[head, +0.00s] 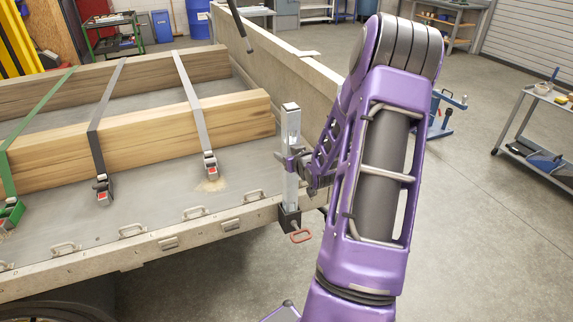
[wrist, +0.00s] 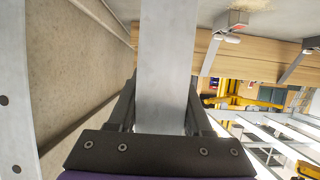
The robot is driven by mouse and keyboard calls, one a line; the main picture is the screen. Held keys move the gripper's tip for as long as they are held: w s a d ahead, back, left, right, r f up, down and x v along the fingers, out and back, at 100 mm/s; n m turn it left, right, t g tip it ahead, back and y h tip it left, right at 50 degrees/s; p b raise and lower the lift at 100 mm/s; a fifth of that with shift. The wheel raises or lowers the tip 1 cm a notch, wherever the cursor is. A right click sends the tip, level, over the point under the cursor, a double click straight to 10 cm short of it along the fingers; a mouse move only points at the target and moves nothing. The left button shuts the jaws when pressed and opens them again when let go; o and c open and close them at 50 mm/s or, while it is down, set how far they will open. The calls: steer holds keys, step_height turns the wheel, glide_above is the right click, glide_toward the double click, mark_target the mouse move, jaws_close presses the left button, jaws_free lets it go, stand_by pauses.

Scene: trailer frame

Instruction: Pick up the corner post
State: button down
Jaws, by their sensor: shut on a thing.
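The corner post (head: 291,128) is a light grey metal upright at the near right corner of the trailer bed. It stands upright, and its lower end meets a black socket (head: 290,217) with a red handle (head: 301,236) just below. My gripper (head: 291,162) is shut on the post around its middle, coming from the right. In the wrist view the post (wrist: 168,50) runs between the two dark fingers of my gripper (wrist: 166,105). I cannot tell how deep the post's end sits in the socket.
The trailer bed (head: 130,215) carries wooden beams (head: 150,135) held by straps (head: 190,90) with ratchets. A side board (head: 300,75) rises behind the post. A grey cart (head: 535,130) and a blue stand (head: 445,115) are to the right. The floor at right is mostly clear.

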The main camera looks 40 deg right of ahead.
mark_target(286, 119)
step_height(286, 119, up, 12)
steer(key=shift+p, duration=1)
